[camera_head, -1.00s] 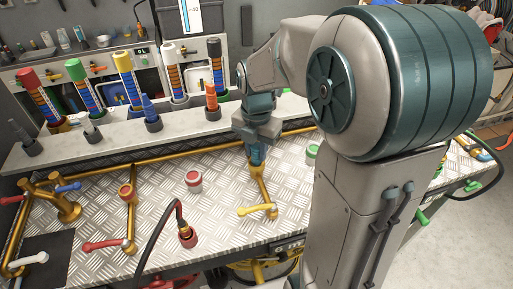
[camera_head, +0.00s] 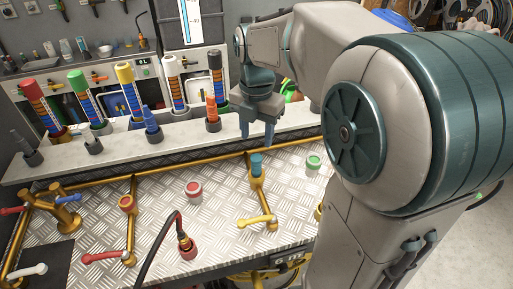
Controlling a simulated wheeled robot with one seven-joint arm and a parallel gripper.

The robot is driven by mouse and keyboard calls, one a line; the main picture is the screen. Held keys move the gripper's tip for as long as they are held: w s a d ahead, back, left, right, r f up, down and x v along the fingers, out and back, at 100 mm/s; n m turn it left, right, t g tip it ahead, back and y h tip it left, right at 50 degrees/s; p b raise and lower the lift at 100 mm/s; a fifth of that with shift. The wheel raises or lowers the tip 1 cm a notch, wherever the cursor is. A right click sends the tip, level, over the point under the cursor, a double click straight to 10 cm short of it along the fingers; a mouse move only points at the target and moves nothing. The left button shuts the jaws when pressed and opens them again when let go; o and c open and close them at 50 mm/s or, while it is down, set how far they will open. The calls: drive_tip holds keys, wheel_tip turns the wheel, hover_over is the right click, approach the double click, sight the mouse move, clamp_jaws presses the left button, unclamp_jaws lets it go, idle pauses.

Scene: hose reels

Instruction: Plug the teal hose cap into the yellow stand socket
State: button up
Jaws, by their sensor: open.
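The teal hose cap (camera_head: 257,164) stands upright at the top of the brass stand with the yellow lever. The yellow stand socket (camera_head: 257,183) is directly under it, and its opening is covered by the cap. The cap looks seated there, but its depth cannot be told. My gripper (camera_head: 257,141) points down with its two teal fingers apart and empty. It appears above and behind the cap, with no visible contact.
A brass stand with a red ring (camera_head: 127,203) is to the left. A red plug on a black hose (camera_head: 186,246) sits in front. A red-topped cap (camera_head: 193,189) and a green-topped cap (camera_head: 314,162) stand on the metal plate. Several coloured tubes line the back shelf (camera_head: 60,172).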

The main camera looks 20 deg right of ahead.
drive_tip(key=shift+s+f+m+t, duration=0.7)
drive_tip(key=shift+s+m, duration=1.65)
drive_tip(key=shift+m, duration=2.2)
drive_tip(key=shift+s+f+m+t, duration=0.3)
drive_tip(key=shift+s+f+m, duration=0.75)
drive_tip(key=shift+s+m, duration=2.35)
drive_tip(key=shift+s+f+m+t, duration=0.5)
drive_tip(key=shift+s+f+m, duration=0.6)
drive_tip(key=shift+m, duration=4.55)
drive_tip(key=shift+s+r, duration=0.15)
drive_tip(key=shift+r, duration=0.05)
